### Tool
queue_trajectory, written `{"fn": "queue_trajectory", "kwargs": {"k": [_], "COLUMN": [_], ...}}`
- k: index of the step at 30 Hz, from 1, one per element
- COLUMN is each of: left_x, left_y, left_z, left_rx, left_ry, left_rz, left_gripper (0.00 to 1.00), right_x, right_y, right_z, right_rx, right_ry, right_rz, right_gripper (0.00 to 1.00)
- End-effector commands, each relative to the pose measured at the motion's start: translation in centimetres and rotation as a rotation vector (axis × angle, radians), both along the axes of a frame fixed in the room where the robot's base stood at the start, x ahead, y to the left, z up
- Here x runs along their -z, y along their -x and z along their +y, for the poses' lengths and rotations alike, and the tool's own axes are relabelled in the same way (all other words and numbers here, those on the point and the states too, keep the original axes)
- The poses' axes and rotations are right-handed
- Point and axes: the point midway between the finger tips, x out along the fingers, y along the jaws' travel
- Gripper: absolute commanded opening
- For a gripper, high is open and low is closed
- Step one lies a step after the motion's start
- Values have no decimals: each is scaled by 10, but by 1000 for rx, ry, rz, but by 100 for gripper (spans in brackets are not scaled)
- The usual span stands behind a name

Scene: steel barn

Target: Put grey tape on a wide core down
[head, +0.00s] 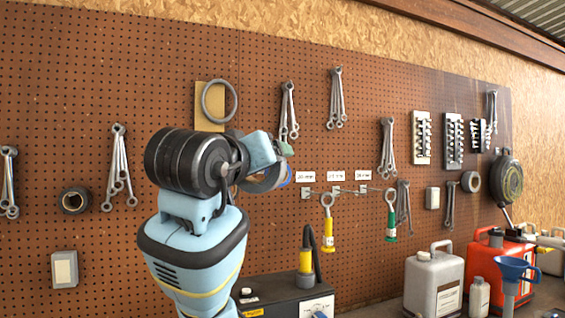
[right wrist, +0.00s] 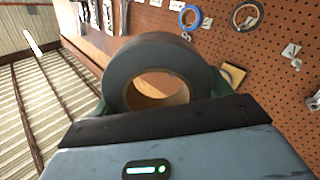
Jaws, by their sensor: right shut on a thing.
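The grey tape on a wide core (right wrist: 152,56) sits in my right gripper (right wrist: 155,100), its brown cardboard core opening facing the wrist camera. In the head view my right gripper (head: 268,160) is raised in front of the pegboard, with part of the grey tape (head: 262,182) showing below and between its fingers. The arm hides the rest of the roll. A blue roll (right wrist: 190,17) hangs on the pegboard in the right wrist view, apart from the held tape. My left gripper is in neither view.
The pegboard (head: 60,120) carries wrenches (head: 118,170), a dark roll (head: 74,200) and a grey ring (head: 219,101). Three labels stand over pegs right of my gripper. Below are a black box (head: 285,296), a grey jug (head: 434,282) and a red can (head: 490,262).

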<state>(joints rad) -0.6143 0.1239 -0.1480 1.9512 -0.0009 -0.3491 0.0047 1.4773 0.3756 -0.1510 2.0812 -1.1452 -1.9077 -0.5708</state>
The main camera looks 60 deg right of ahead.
Motion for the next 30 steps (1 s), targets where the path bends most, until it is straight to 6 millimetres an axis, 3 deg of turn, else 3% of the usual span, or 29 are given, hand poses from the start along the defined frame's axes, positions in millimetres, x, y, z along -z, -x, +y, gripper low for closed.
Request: {"fn": "queue_trajectory", "kwargs": {"k": [7, 11, 15, 21, 30], "left_x": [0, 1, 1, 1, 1], "left_y": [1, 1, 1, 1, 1], "left_z": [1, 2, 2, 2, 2], "left_rx": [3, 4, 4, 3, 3], "left_ry": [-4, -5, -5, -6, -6], "left_rz": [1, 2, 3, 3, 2], "left_gripper": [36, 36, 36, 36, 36], "right_x": [30, 59, 108, 182, 290], "right_y": [-56, -94, -140, -185, -210], "right_z": [7, 16, 31, 54, 91], "right_rx": [-122, -229, -399, -643, -980], "right_ry": [-3, -5, -9, -8, -7], "right_rz": [4, 7, 9, 5, 6], "right_gripper": [59, 59, 59, 59, 59]}}
